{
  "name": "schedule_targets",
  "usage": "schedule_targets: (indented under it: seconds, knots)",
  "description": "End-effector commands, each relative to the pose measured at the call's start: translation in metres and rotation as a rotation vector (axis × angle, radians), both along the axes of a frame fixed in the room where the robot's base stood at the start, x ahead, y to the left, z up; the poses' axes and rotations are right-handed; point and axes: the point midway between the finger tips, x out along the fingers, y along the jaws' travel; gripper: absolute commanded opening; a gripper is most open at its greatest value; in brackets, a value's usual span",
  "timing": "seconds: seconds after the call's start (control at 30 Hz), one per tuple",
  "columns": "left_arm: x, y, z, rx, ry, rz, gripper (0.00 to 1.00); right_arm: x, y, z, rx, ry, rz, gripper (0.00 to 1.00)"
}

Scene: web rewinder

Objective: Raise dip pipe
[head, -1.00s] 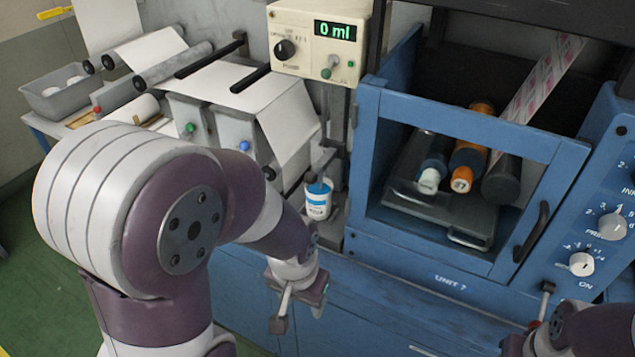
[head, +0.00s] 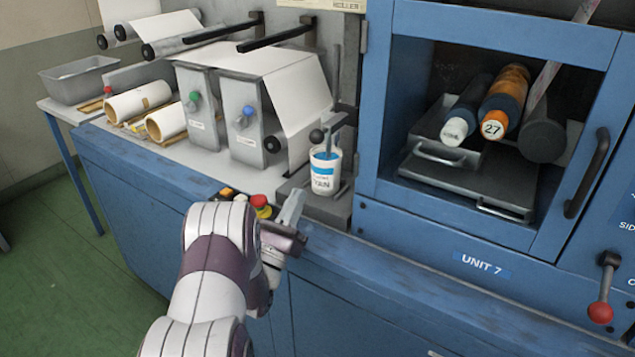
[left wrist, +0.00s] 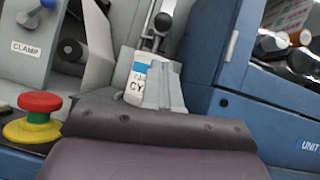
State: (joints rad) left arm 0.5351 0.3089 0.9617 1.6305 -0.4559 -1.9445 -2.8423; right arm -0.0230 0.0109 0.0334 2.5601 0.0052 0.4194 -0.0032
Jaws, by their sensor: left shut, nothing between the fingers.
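A white ink pot (head: 322,178) with a blue band stands on a grey bracket at the counter's front. In the left wrist view the gripper fingers (left wrist: 163,88) cover part of the pot (left wrist: 137,80). The dark knob (left wrist: 162,22) shows above them. The pipe is hard to make out there. My right gripper is out of view.
A red and yellow emergency button (head: 261,204) sits close to my left gripper, also in the left wrist view (left wrist: 40,112). Grey clamp blocks (head: 242,130) stand behind left. The blue Unit 7 frame (head: 365,190) rises right of the pot. A red-knobbed lever (head: 601,311) is far right.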

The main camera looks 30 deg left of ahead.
Motion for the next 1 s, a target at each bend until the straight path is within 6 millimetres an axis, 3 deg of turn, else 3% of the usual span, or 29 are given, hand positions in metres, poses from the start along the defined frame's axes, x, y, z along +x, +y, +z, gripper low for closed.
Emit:
schedule_targets:
  seconds: [0.43, 0.8, 1.0]
  knots:
    - [0.0, 0.001, 0.004, 0.036, -0.028, 0.02, 0.0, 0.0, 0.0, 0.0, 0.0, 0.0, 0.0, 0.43]
    - [0.053, 0.001, 0.043, 0.036, -0.029, 0.017, 0.0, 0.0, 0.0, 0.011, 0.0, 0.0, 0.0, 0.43]
    - [0.073, 0.002, 0.056, 0.034, -0.027, 0.018, 0.0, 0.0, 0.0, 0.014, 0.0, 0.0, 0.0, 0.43]
